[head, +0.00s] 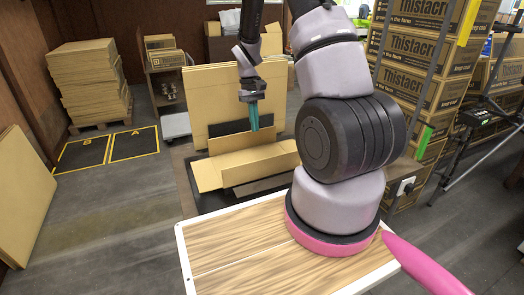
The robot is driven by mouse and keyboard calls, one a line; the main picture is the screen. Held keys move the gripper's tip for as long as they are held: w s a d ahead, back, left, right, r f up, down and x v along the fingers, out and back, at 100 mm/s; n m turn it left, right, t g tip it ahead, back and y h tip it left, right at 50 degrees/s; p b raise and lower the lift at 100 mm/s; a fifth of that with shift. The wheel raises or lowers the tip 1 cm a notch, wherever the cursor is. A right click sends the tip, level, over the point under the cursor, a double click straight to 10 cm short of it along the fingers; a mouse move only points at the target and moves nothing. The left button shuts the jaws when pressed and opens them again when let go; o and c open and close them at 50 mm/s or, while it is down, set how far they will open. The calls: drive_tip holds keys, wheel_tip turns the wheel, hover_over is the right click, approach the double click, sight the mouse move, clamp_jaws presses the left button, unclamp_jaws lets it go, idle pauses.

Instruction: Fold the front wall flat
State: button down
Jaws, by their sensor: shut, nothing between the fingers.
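A partly formed cardboard tray (207,176) sits on a dark surface (212,201) beyond my wooden-topped base. A long brown panel (262,168) stands along its near side and looks like the front wall. It is raised, not flat, and its exact angle is hard to tell. A darker strip shows just below it. My gripper (254,129) points down with its teal fingers together and empty. It appears above the tray's back part; its height and whether it touches any cardboard cannot be told. My arm hides part of the tray's right side.
Large flat cardboard sheets (215,90) stand upright behind the tray. A stack of flat cardboard (90,75) is on a pallet at the back left. Stacked printed boxes (415,50) and a tripod (460,150) stand on the right. The left floor is mostly clear.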

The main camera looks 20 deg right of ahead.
approach(264, 168)
drive_tip(key=w+f, duration=0.4)
drive_tip(key=s, duration=0.3)
drive_tip(key=shift+d, duration=0.1)
drive_tip(key=shift+s, duration=0.5)
drive_tip(key=shift+w, duration=0.1)
